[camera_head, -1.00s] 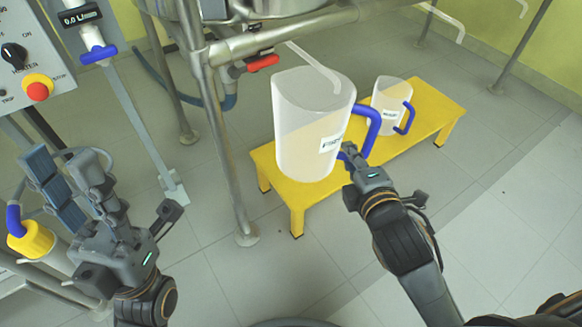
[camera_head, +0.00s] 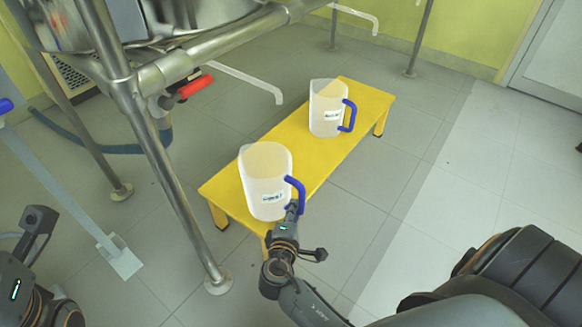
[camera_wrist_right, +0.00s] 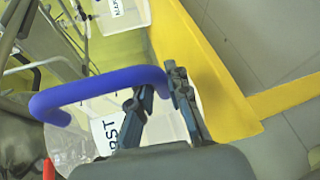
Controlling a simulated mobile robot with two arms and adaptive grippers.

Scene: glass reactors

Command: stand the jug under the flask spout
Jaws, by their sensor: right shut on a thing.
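A clear jug (camera_head: 262,185) with a pale fill, a white label and a blue handle (camera_head: 296,192) is upright at the near end of the yellow bench (camera_head: 345,155). I cannot tell whether its base touches the bench. My right gripper (camera_head: 291,211) is shut on that handle, which crosses between the fingers in the right wrist view (camera_wrist_right: 155,90). The white flask spout (camera_head: 248,79) comes from beside a red valve handle (camera_head: 195,87). In the head view its tip appears above and slightly right of the jug's mouth.
A second, similar jug (camera_head: 326,112) stands farther back on the bench. A steel frame leg (camera_head: 172,190) stands left of the bench. Another white spout (camera_head: 355,14) hangs at the back. The tiled floor to the right of the bench is clear.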

